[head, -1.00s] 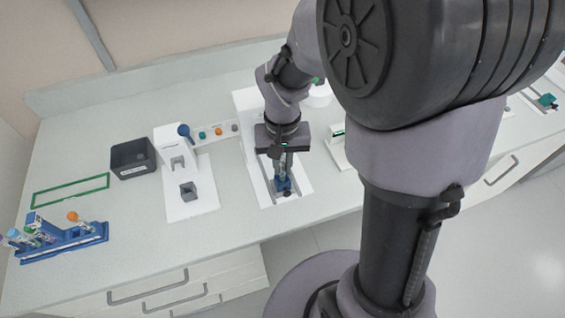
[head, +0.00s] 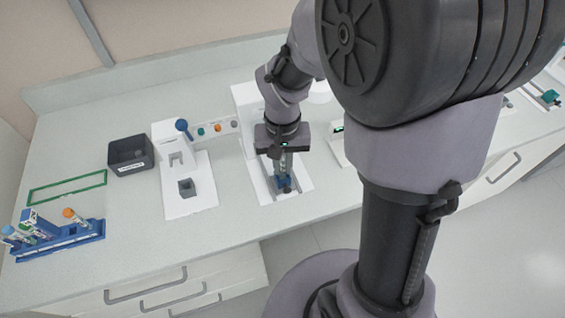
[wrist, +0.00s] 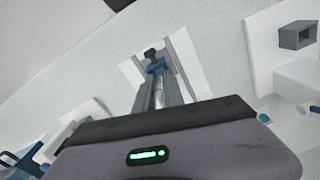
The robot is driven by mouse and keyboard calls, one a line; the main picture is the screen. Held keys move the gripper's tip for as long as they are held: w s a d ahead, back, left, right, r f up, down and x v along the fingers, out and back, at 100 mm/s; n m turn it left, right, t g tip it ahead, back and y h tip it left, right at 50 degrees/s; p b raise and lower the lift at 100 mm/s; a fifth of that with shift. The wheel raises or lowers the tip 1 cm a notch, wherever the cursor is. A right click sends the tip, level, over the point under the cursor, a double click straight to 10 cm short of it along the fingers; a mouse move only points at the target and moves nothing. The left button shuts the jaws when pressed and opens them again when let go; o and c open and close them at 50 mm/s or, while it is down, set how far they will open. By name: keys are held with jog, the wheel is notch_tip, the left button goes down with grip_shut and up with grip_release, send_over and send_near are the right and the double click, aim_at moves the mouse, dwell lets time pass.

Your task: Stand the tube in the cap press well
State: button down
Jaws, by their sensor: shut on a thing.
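My gripper (head: 284,172) points down over the white track unit in the middle of the bench. Its fingers are shut on a tube just above or in the small blue holder (head: 284,186); the fingers hide most of the tube. In the wrist view the fingers (wrist: 158,88) reach toward the blue holder (wrist: 157,67), and the tube is hard to make out. The cap press (head: 187,205) is a white unit to the left, with a blue ball lever (head: 182,125). Its square grey well (head: 187,188) looks empty; it also shows in the wrist view (wrist: 297,36).
A blue rack (head: 70,241) with several capped tubes stands at the far left, near a green outlined rectangle (head: 67,187). A dark bin (head: 130,156) stands left of the press. Coloured caps sit on a white strip (head: 219,130). Bench between rack and press is clear.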

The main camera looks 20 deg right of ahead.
jog(key=c, duration=1.3)
grip_release()
jog(key=shift+c, duration=0.2)
notch_tip(320, 180, up, 18)
jog(key=p, duration=0.7)
jog(key=shift+f, duration=0.25)
jog(key=s+a+f+t+y+b, duration=0.1)
jog(key=s+a+t+b, duration=0.1)
jog(key=s, duration=0.4)
jog(key=s+a+f+m+t+y+b, duration=0.1)
jog(key=s+t+b, duration=0.2)
jog(key=s+b, duration=0.3)
jog(key=shift+s+a+t, duration=0.35)
jog(key=shift+a+t, duration=0.05)
